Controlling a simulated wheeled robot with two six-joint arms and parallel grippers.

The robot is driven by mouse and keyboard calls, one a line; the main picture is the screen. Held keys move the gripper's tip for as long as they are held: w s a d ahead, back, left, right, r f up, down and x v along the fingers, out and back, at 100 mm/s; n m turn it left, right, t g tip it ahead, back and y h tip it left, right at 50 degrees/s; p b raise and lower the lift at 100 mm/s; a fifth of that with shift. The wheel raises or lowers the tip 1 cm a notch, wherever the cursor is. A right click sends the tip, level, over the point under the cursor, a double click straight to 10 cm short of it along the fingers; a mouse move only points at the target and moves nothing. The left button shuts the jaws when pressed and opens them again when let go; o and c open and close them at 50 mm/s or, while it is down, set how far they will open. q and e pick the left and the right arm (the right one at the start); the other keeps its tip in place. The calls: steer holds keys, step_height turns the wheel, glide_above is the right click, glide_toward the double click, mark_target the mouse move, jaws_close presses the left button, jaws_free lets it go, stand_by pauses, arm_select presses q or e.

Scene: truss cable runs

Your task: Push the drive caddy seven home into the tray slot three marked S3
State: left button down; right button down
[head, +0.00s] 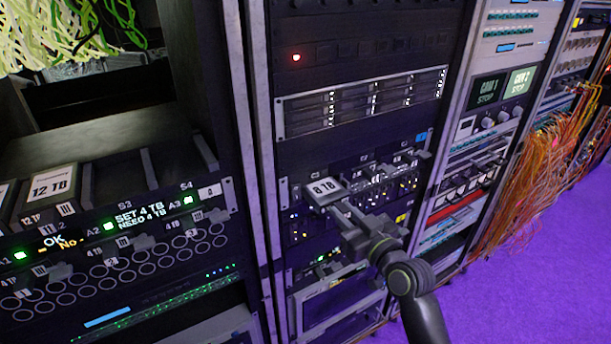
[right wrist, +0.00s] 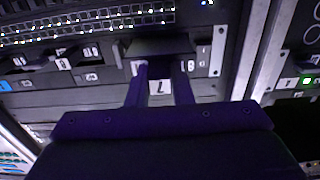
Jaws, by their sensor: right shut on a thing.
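The drive caddy (head: 323,188), with an 8 TB label on its top, sticks out of the left end of a drive row in the middle rack. In the right wrist view the caddy (right wrist: 160,48) shows a white tag that reads as an upside-down 7. My right gripper (head: 340,209) is shut on its front handle. How deep its rear sits in the bay is hidden. The tray (head: 108,243) in the left rack carries the marks S3 and S4 above its front. Slot S3 (head: 125,205) looks empty. My left gripper is not in view.
Drives labelled 12 TB (head: 52,183) stand in the tray's left slots. A display (head: 131,222) reads SET 4 TB, NEED 4 TB. A rack post (head: 252,130) stands between tray and caddy. Orange cables (head: 545,170) hang at right. The purple floor (head: 500,300) is clear.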

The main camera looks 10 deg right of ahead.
steer(key=shift+v, duration=2.5)
steer(key=shift+r, duration=0.1)
steer(key=shift+v, duration=2)
